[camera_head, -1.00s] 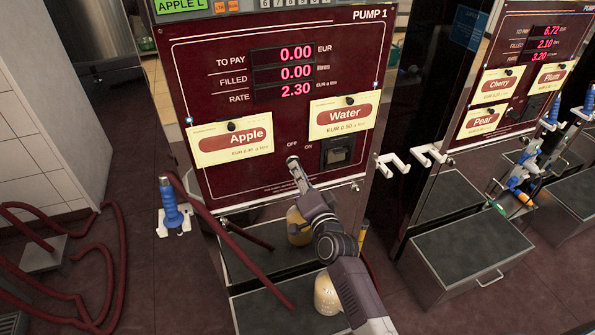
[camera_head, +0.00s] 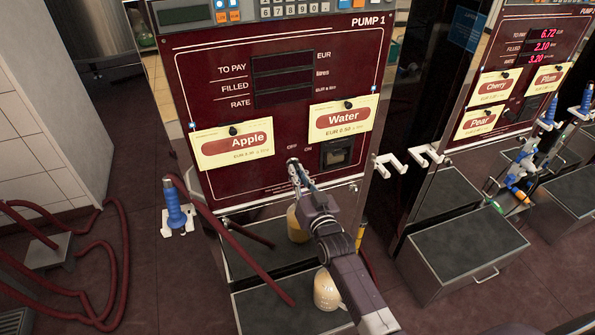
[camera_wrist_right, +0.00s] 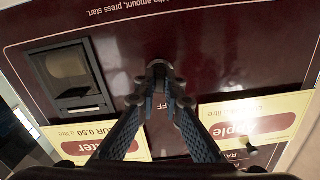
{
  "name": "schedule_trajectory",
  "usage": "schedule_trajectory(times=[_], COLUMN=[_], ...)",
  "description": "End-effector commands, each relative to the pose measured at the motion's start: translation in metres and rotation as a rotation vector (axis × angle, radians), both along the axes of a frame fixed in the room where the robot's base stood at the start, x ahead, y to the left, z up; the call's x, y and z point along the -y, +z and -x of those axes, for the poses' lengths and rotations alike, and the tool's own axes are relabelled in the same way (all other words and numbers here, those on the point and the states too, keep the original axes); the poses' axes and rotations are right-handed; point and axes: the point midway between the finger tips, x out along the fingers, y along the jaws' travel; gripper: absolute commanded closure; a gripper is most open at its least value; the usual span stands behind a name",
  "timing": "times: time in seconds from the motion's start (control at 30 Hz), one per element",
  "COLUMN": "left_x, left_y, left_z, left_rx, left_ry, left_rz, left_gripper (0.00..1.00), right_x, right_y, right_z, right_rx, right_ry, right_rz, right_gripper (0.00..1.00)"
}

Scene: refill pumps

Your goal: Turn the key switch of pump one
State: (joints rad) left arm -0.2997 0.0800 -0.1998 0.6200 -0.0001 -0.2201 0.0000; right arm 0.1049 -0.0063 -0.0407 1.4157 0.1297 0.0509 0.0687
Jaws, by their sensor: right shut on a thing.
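Pump one (camera_head: 230,75) is the dark red cabinet marked "PUMP 1"; its three displays (camera_head: 283,77) are dark. Small OFF/ON lettering sits above my right gripper (camera_head: 294,166), which reaches the lower panel from below. In the right wrist view the fingers of my right gripper (camera_wrist_right: 160,70) converge at the panel, shut on the key switch, with part of the "OFF" label between them. My left gripper is not in view.
An Apple card (camera_head: 232,144) and a Water card (camera_head: 340,119) flank the gripper's spot. A blue nozzle (camera_head: 173,207) hangs at left, white hooks (camera_head: 390,164) at right. A second pump (camera_head: 525,60) has lit displays.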

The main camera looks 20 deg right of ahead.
Motion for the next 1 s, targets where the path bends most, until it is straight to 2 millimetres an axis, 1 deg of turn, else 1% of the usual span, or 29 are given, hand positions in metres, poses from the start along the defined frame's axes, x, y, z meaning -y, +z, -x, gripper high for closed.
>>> schedule_trajectory(times=[0.2,0.4,0.97,1.0], left_x=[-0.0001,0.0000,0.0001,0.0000], left_y=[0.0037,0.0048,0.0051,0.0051], left_z=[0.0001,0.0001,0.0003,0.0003], left_rx=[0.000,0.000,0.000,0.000], left_ry=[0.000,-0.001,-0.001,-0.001], left_rz=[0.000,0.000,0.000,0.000], left_gripper=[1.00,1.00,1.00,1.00], right_x=[0.0001,0.0000,0.0001,0.0001], right_y=[-0.0010,-0.0013,-0.0019,-0.0019], right_z=[0.0003,0.0004,0.0004,0.0004], right_rx=[0.001,0.003,0.004,0.003], right_ry=[0.000,0.000,0.000,0.000], right_rz=[0.125,0.190,0.218,0.218], right_gripper=[1.00,1.00,1.00,0.87])
